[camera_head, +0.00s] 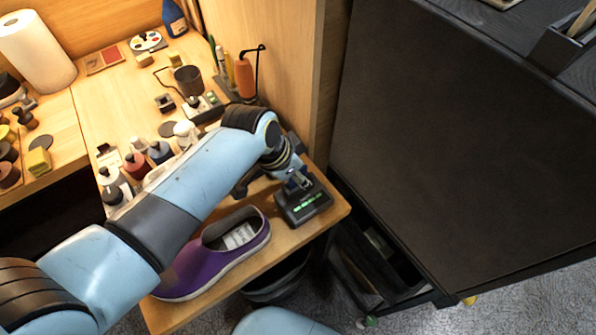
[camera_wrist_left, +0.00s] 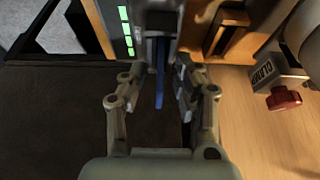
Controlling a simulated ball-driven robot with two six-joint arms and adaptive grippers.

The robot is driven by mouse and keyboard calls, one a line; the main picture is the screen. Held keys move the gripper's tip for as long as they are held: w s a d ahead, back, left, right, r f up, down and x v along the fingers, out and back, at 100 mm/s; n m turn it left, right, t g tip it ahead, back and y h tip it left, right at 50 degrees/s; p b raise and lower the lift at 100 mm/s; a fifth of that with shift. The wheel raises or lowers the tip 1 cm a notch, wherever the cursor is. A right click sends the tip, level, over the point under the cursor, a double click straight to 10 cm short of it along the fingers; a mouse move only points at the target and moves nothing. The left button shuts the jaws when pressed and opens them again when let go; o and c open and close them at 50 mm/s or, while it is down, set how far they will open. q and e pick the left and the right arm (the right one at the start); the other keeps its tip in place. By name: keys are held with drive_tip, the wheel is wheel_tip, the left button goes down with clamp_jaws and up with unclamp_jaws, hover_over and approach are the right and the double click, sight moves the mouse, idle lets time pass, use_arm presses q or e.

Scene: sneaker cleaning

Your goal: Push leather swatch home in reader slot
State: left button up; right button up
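The reader (camera_head: 303,205) is a small dark box with green lights at the front right corner of the wooden bench. In the left wrist view the reader (camera_wrist_left: 126,30) is at the top, its green lights lit. The leather swatch (camera_wrist_left: 160,75) shows there as a thin blue strip seen edge-on, at the reader. My left gripper (camera_wrist_left: 158,88) is open, with one finger on each side of the strip and visible gaps between. In the head view my left gripper (camera_head: 298,180) is just above the reader. How deep the swatch sits is hidden. My right gripper is out of view.
A purple shoe (camera_head: 215,255) lies left of the reader. Several bottles (camera_head: 137,165) stand behind my left arm. A red-knobbed fitting (camera_wrist_left: 283,98) is at the right of the wrist view. A large dark panel (camera_head: 460,130) fills the right, beyond the bench edge.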

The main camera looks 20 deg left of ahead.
use_arm(q)
drive_tip(key=v, duration=1.2)
idle(0.5)
